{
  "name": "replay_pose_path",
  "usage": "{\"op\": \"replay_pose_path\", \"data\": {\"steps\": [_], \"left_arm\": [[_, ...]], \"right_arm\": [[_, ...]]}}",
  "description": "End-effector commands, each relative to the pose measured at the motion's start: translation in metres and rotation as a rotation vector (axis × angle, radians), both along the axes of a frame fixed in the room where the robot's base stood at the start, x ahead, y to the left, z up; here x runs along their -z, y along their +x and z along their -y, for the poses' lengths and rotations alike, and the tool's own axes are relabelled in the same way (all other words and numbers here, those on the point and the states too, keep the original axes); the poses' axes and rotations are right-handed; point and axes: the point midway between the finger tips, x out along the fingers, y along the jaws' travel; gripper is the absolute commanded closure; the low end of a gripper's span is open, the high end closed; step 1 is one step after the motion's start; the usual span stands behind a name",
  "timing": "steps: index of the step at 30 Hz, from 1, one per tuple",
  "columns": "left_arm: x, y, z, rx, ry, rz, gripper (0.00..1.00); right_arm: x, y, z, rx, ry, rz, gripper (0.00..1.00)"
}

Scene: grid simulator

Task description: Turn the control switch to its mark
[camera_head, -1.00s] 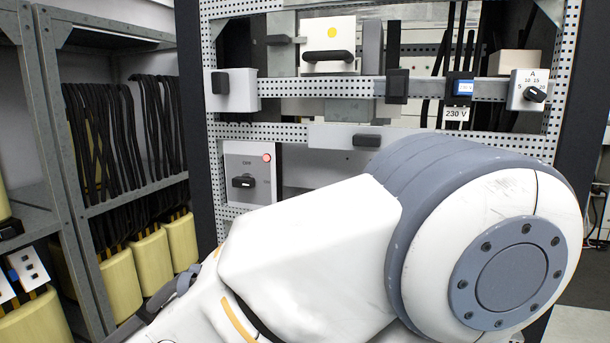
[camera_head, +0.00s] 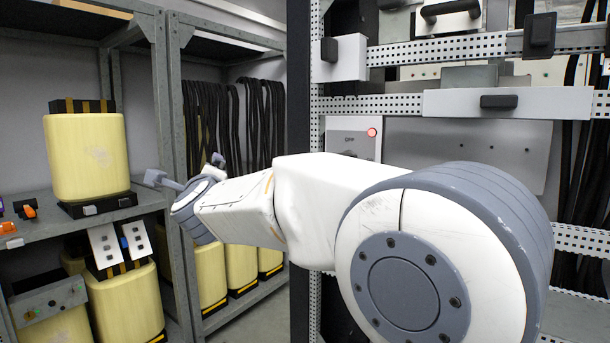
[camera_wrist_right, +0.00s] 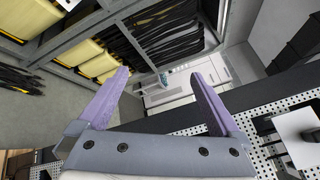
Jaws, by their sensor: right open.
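The numbered dial switch seen earlier at the right of the rack is out of the head view. My right gripper (camera_head: 184,168) is left of the switch box in the picture, in front of the shelving and apart from the rack. In the right wrist view it (camera_wrist_right: 160,75) is open, with nothing between its purple fingers. My left gripper is not in view.
Metal shelving (camera_head: 172,100) with yellow canisters (camera_head: 88,155) and hanging black cables (camera_head: 235,120) stands at left. A white box with a black handle (camera_head: 340,58) sticks out from the rack above the switch box. A grey floor strip shows between shelving and rack.

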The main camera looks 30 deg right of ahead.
Motion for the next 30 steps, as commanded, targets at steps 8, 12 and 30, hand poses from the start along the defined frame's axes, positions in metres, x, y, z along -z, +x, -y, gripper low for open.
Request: {"op": "replay_pose_path", "data": {"steps": [8,12,30], "left_arm": [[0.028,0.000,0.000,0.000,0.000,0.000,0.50],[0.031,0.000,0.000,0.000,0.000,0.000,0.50],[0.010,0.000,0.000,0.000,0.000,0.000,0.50]], "right_arm": [[-0.029,-0.048,0.188,0.696,0.710,0.560,0.00],[-0.024,-0.070,0.215,0.830,0.831,0.691,0.00],[-0.025,-0.042,0.301,0.858,0.853,0.719,0.00]]}}
